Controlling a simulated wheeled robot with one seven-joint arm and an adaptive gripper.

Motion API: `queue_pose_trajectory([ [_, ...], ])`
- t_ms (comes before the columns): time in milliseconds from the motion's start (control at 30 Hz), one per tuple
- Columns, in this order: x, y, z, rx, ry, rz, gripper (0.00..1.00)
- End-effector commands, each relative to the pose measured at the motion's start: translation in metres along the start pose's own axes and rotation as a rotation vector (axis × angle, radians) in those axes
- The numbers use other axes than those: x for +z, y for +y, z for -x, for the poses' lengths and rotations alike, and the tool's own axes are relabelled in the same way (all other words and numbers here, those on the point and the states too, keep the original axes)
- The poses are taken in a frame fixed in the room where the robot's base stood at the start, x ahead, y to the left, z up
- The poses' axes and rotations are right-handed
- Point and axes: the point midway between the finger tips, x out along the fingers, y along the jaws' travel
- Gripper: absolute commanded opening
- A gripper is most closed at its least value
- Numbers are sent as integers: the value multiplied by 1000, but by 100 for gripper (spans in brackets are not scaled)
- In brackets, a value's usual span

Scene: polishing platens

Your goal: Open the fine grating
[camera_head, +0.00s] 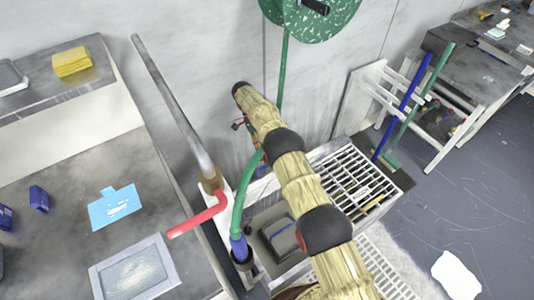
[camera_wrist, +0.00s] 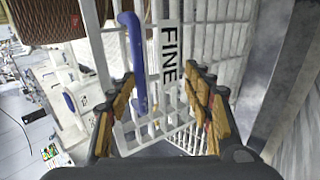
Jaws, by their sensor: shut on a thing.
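In the wrist view, the fine grating (camera_wrist: 112,52) is a white lattice of bars with a label reading FINE (camera_wrist: 170,50). My gripper (camera_wrist: 160,78) has its worn orange-brown fingers on either side of a white barred part below the label, and is shut on the grating. The exact contact is hard to make out. In the head view, a white grating (camera_head: 352,160) lies over the sink unit to the right of my arm; I cannot read a label there. My arm hides part of the unit, and I cannot make out my fingers there.
A basin (camera_head: 282,238) with a grey block stands left of my arm. A green hose (camera_head: 243,195) and a red spout (camera_head: 196,222) are close by. Blue (camera_head: 404,103) and green (camera_head: 421,102) poles lean at the right. A bench (camera_head: 60,175) fills the left; open floor lies right.

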Motion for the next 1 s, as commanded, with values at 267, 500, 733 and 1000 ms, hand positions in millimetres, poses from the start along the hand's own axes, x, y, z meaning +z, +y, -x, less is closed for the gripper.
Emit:
queue_pose_trajectory([
  [267, 2, 13, 15, -4, -1, 3, 30],
  [500, 0, 45, 51, -4, 0, 1, 30],
  [733, 0, 64, 71, -2, 0, 1, 30],
  [1000, 0, 68, 75, -2, 0, 0, 30],
])
